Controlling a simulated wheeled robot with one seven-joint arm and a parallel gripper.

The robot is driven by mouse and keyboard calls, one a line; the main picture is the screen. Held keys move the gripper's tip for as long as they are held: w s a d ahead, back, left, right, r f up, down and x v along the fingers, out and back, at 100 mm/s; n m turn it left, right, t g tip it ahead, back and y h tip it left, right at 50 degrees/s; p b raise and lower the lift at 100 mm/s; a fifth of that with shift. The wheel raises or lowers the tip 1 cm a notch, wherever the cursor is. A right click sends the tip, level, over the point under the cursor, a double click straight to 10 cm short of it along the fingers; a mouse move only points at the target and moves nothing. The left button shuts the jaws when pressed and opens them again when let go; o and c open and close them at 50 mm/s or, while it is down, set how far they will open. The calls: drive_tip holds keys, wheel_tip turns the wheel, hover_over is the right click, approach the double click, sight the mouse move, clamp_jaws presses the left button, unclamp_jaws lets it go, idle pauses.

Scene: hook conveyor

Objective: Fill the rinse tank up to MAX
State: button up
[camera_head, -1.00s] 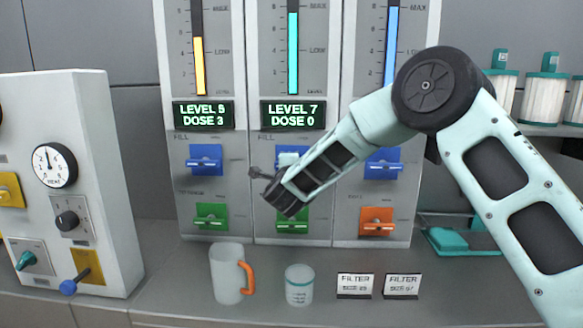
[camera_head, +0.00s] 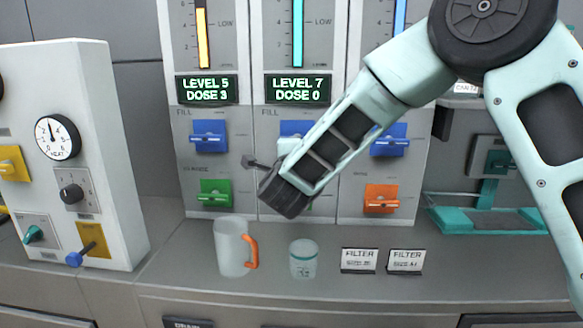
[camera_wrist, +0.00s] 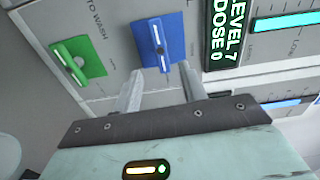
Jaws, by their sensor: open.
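Three dosing columns stand side by side. The left gauge (camera_head: 203,40) is yellow and reads LEVEL 5, DOSE 3. The middle gauge (camera_head: 298,35) is teal; its display (camera_head: 298,88) reads LEVEL 7, DOSE 0. The right gauge (camera_head: 399,15) is blue; my arm hides its display. Gauge tops are out of the head view. My gripper (camera_head: 250,162) is open in front of the middle column. In the wrist view its fingers (camera_wrist: 160,82) straddle the end of the middle column's blue lever (camera_wrist: 158,42); contact is unclear. The green lever (camera_wrist: 77,60), marked TO WASH, is beside it.
A white jug (camera_head: 232,248) with an orange handle, a small cup (camera_head: 303,258) and two filter cards (camera_head: 360,260) stand on the counter below. A heater panel (camera_head: 90,110) is at left. An orange lever (camera_head: 380,197) is on the right column.

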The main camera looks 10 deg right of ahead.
drive_tip(key=v, duration=0.6)
drive_tip(key=shift+s+b, duration=0.25)
drive_tip(key=shift+b, duration=0.2)
idle(0.5)
